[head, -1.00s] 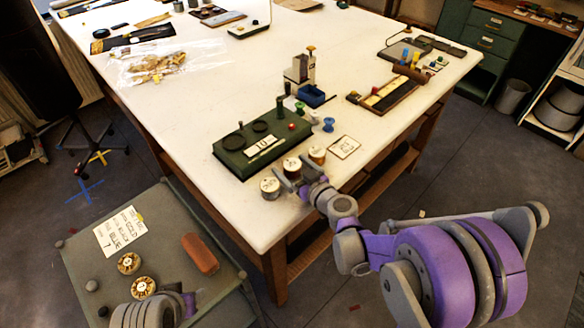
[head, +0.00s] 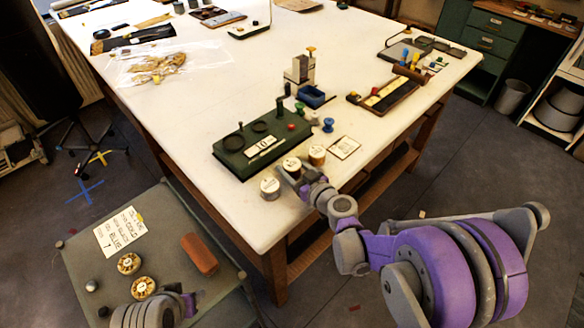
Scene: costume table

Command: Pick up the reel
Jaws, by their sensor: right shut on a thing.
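Three small reels with pale labelled tops stand at the near edge of the white table: a left reel (head: 270,188), a middle reel (head: 291,164) and a right reel (head: 317,155). My right gripper (head: 291,177) is at the middle reel, shut on it, with its fingers hiding the reel's near side. The reel appears upright at table level; I cannot tell whether it touches the table. Two gold-patterned reels (head: 129,263) (head: 143,287) sit on the grey cart. My left arm shows at the bottom left, but its gripper's fingers are not visible.
A green winding device (head: 247,158) stands just behind the reels. Blue, green and white spools (head: 328,125) and a small card (head: 344,147) lie to the right. The cart (head: 165,215) holds a handwritten note (head: 119,231) and a red-brown block (head: 199,254).

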